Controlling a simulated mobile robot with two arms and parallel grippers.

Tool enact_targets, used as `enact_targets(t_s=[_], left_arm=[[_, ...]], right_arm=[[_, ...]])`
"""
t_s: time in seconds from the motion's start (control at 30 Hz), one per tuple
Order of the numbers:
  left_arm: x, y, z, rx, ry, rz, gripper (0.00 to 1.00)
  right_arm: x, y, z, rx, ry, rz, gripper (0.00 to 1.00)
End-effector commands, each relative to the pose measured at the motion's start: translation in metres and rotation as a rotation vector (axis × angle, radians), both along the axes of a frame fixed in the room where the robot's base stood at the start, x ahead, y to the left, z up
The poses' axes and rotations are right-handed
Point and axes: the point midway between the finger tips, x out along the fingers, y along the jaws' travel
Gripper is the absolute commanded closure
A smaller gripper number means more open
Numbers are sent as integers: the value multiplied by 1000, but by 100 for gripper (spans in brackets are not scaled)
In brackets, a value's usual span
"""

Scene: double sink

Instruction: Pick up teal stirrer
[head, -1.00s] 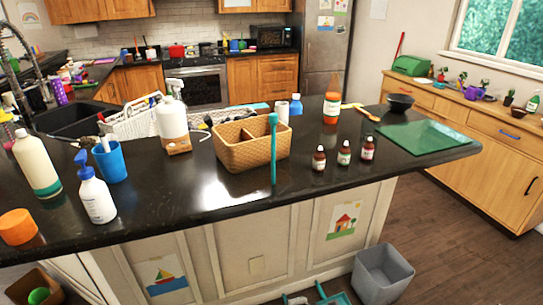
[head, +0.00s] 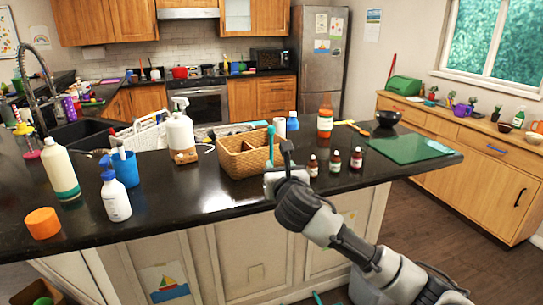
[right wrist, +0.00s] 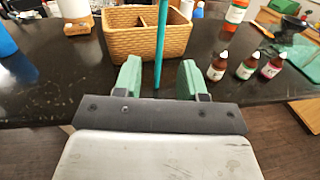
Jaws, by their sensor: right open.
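The teal stirrer (head: 271,141) stands upright at the front of the woven basket (head: 240,158), and my right gripper hides its lower part in the head view. In the right wrist view the stirrer (right wrist: 161,45) runs down in front of the basket (right wrist: 122,42), its lower part between the two green fingers in the picture. My right gripper (head: 279,172) is open and empty at the counter's front edge. In the wrist view its fingers (right wrist: 160,78) lie one on each side of the stirrer; I cannot tell whether they touch it. My left gripper is out of view.
Several small dropper bottles, one of them here (head: 335,161), stand right of my gripper. A white spray bottle (head: 179,135) stands left of the basket. A green board (head: 405,143) lies at the right. The dark counter (head: 190,205) is clear in front of the basket.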

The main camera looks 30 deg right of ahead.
Motion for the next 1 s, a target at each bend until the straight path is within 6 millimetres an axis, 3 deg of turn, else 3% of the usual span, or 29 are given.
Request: enact_targets(t_s=[0.3, 0.63, 1.0], left_arm=[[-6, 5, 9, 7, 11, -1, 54], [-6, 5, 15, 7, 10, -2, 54], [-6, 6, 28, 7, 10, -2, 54]], right_arm=[[37, -16, 6, -19, -1, -3, 59], [58, -25, 5, -17, -1, -1, 59], [96, -41, 3, -17, -1, 0, 59]])
